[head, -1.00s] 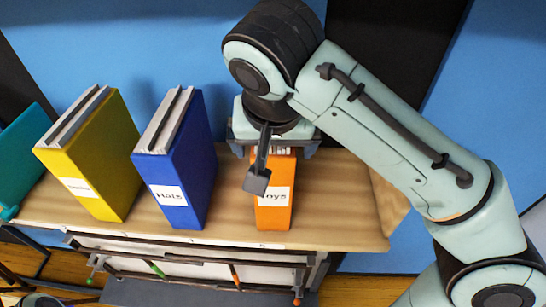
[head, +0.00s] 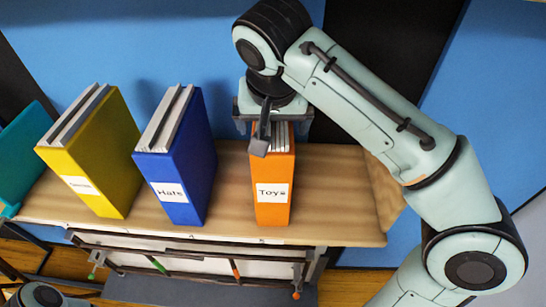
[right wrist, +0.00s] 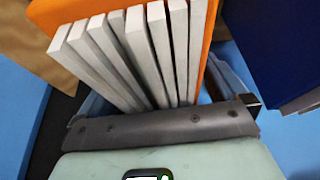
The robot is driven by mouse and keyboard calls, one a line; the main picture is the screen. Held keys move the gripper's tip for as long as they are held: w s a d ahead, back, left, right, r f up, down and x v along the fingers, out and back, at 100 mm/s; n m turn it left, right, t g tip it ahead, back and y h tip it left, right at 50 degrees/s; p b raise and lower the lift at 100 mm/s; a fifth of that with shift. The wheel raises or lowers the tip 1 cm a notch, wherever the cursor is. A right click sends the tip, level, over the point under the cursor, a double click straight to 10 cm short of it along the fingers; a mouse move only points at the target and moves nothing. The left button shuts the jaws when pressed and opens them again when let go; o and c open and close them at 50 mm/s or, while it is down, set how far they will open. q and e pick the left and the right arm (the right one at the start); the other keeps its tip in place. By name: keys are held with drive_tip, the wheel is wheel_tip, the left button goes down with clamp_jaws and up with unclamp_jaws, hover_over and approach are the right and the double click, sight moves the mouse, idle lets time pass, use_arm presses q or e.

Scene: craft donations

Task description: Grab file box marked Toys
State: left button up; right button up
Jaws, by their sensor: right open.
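The orange file box marked Toys (head: 272,208) stands upright at the right of the shelf top, its white label facing front and readable. My right gripper (head: 273,128) is open over the top back part of this box, with a finger to either side. In the right wrist view, the grey-white sheets (right wrist: 150,45) of the orange box (right wrist: 205,40) rise between the spread fingers of the right gripper (right wrist: 165,98). Whether the fingers touch the box, I cannot tell. My left gripper is not in view.
A blue file box marked Hats (head: 178,170) stands left of the orange one with a gap between them. Farther left are a yellow box (head: 85,155) and a teal one (head: 28,150). The wooden shelf top (head: 340,200) is clear to the right. A blue wall is behind.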

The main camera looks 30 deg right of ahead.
drive_tip(key=shift+f, duration=0.1)
drive_tip(key=shift+f, duration=0.1)
idle(0.4)
clamp_jaws()
